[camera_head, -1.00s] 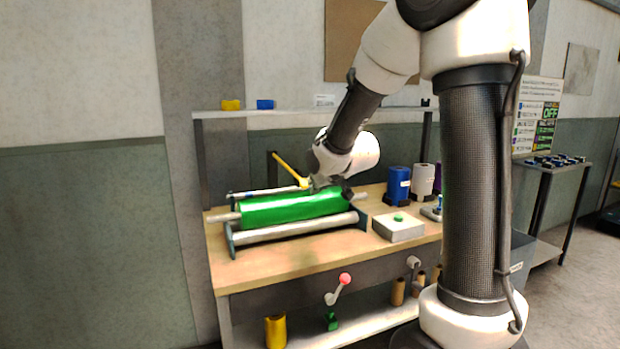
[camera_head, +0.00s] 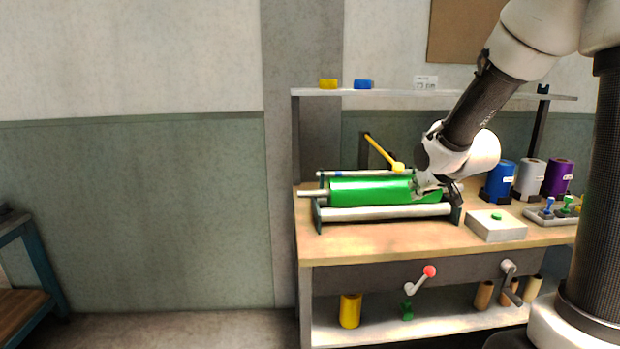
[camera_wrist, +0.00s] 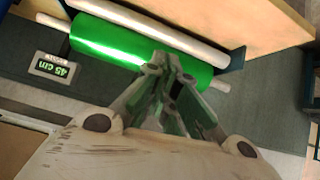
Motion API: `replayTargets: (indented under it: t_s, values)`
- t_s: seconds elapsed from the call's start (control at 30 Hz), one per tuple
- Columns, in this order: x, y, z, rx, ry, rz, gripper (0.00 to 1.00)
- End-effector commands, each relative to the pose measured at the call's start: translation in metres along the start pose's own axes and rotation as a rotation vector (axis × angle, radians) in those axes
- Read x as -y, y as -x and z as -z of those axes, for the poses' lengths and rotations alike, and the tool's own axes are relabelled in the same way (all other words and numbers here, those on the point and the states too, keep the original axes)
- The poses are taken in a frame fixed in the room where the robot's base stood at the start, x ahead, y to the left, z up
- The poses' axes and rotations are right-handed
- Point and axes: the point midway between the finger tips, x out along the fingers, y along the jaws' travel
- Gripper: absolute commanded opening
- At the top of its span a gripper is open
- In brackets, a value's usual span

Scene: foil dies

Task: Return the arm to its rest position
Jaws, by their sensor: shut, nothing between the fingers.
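My gripper (camera_head: 426,187) is at the right end of the green foil roll (camera_head: 370,191) in the head view. In the wrist view my gripper (camera_wrist: 172,72) has its fingers together and empty, in front of the green roll (camera_wrist: 120,45). I cannot tell whether the fingers touch the roll. The roll lies level on a shaft in a frame on the workbench (camera_head: 350,245), with a pale roller (camera_head: 385,213) in front of it. My arm reaches down from the upper right and hides part of the frame's right end.
A yellow lever (camera_head: 382,153) stands behind the frame. A box with a green button (camera_head: 496,225) sits right of it. Blue (camera_head: 500,180), white (camera_head: 530,178) and purple (camera_head: 558,176) rolls stand at the back right. A shelf (camera_head: 400,93) spans above. A red-knobbed crank (camera_head: 429,271) projects at the front.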

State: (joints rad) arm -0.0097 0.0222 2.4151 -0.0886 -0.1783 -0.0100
Motion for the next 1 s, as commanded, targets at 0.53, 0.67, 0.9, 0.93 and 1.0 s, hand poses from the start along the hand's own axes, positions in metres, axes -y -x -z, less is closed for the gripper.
replayTargets:
  t_s: [0.53, 0.67, 0.9, 0.93, 1.0]
  values:
    - [0.013, 0.220, -0.165, 0.686, -0.099, 0.010, 0.00]
    - [0.015, 0.256, -0.167, 0.626, -0.109, 0.011, 0.00]
    - [0.014, 0.275, -0.156, 0.511, -0.111, 0.004, 0.00]
    - [0.014, 0.276, -0.155, 0.508, -0.111, 0.004, 0.00]
    - [0.014, 0.276, -0.155, 0.506, -0.111, 0.004, 0.00]
